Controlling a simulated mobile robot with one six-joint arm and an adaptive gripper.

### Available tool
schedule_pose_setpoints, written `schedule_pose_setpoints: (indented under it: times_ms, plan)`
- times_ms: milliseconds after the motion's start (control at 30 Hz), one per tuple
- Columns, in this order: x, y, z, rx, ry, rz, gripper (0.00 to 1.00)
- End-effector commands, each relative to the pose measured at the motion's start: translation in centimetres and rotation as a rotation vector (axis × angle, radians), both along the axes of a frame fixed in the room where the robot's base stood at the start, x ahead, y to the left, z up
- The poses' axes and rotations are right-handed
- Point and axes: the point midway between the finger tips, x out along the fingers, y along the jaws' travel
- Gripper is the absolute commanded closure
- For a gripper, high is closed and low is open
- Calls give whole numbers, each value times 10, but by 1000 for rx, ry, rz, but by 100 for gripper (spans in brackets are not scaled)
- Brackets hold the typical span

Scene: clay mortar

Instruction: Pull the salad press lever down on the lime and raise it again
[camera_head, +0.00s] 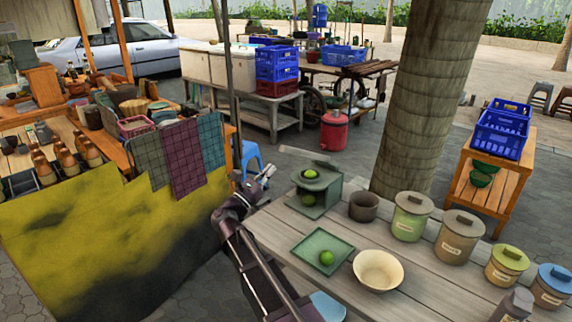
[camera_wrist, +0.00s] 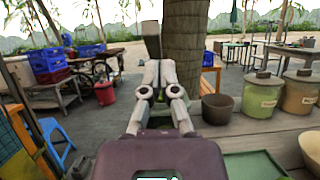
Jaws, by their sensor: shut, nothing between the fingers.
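The green salad press (camera_head: 328,193) stands at the table's far left corner. Its grey lever (camera_head: 322,161) sticks out to the left above it, raised clear of the lime (camera_head: 310,173) on top. A second green fruit (camera_head: 308,199) shows lower in the press. My gripper (camera_head: 268,172) is left of the press, a little below the lever's left end. In the wrist view the gripper (camera_wrist: 158,72) is shut and empty, with the lever (camera_wrist: 152,38) rising just beyond its fingertips. Whether they touch cannot be told. The fingers hide most of the press there.
A green square tray (camera_head: 303,249) with a lime (camera_head: 326,258) and a cream bowl (camera_head: 378,269) lie on the grey plank table. A dark pot (camera_head: 364,206) and several lidded canisters (camera_head: 411,216) stand right of the press. A thick trunk (camera_head: 422,100) rises behind.

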Motion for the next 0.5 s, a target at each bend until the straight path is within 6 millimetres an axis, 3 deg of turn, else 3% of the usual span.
schedule_pose_setpoints:
  times_ms: [33,200,500]
  plan:
    - [-12,8,-17,22,31,7,100]
    - [-33,27,-45,79,122,15,100]
    - [-40,34,-55,103,162,17,100]
